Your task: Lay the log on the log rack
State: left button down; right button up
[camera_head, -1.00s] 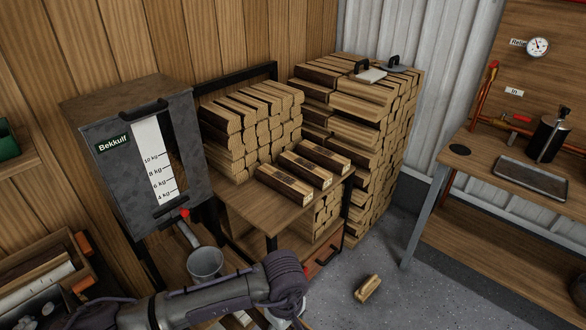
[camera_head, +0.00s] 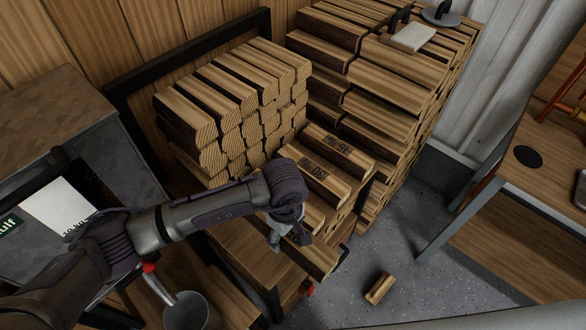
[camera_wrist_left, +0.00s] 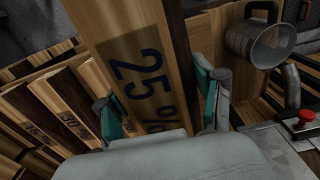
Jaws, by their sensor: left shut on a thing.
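My left gripper (camera_head: 288,238) is shut on a split log marked "25 %" (camera_wrist_left: 128,60), with a teal-padded finger on each side of it in the left wrist view. In the head view this log (camera_head: 320,260) is partly hidden by the gripper and lies low over the wooden top (camera_head: 240,255); I cannot tell whether it touches it. Two similar logs, marked "30 %" (camera_head: 315,177) and "16 %" (camera_head: 342,150), lie beside it. A black-framed rack (camera_head: 195,48) behind holds stacked logs (camera_head: 225,115). My right gripper is not in view.
A taller log pile (camera_head: 380,95) stands at the back right. One log piece (camera_head: 380,288) lies on the open grey floor. A metal cup (camera_head: 185,312) is at the lower left, below a grey cabinet (camera_head: 60,130). A workbench (camera_head: 525,165) stands right.

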pick_arm(q)
jog(key=b, duration=0.4)
send_over(251, 236)
notch_tip(251, 236, down, 7)
jog(key=shift+r, duration=0.15)
jog(key=shift+f+b, duration=1.15)
jog(key=shift+f, duration=0.75)
jog(key=shift+f, duration=0.1)
jog(key=c, duration=0.6)
grip_release()
jog(key=shift+f, duration=0.15)
jog(key=o, duration=0.4)
jog(key=shift+o, duration=0.2)
